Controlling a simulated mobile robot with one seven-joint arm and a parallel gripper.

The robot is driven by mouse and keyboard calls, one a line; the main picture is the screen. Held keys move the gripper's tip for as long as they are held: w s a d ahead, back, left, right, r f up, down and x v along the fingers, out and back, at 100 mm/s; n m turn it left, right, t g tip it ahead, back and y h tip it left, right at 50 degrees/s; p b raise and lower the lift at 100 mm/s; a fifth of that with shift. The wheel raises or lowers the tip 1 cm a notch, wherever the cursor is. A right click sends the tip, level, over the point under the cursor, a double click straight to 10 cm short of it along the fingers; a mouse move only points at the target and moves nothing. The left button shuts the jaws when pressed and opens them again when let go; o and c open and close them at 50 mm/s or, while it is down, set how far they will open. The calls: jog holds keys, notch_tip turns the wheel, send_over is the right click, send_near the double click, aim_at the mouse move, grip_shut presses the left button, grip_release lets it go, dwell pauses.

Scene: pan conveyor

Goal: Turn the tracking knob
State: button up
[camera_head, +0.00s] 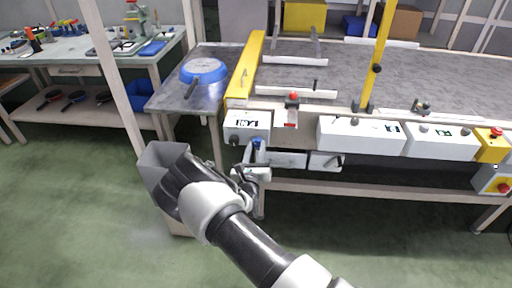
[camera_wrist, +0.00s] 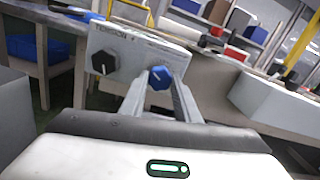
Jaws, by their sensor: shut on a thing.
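In the wrist view, a pale control panel (camera_wrist: 130,55) carries a black knob (camera_wrist: 104,62) under the word "TENSION" and a blue knob (camera_wrist: 160,77) to its right. The label above the blue knob is too small to read. My gripper (camera_wrist: 161,84) has its two fingers on either side of the blue knob and is shut on it. In the head view, my gripper (camera_head: 256,158) is at the lower right of the white control box (camera_head: 240,120), at the conveyor's left end. The blue knob (camera_head: 257,144) shows just above the fingers, partly hidden by them.
The conveyor (camera_head: 450,75) runs off to the right, with white boxes (camera_head: 360,134) and a red button (camera_head: 293,96) along its front. A blue pan (camera_head: 204,70) lies on the metal table to the left. The green floor in front is clear.

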jog(key=shift+f+n, duration=0.1)
jog(key=shift+n, duration=0.4)
jog(key=o, duration=1)
jog(key=shift+o, duration=0.2)
jog(key=shift+s, duration=0.1)
jog(key=s+p, duration=0.3)
jog(key=s, duration=1.4)
jog(key=shift+s+a+f, duration=0.15)
jog(key=shift+a+f, duration=0.05)
jog(key=shift+a, duration=0.25)
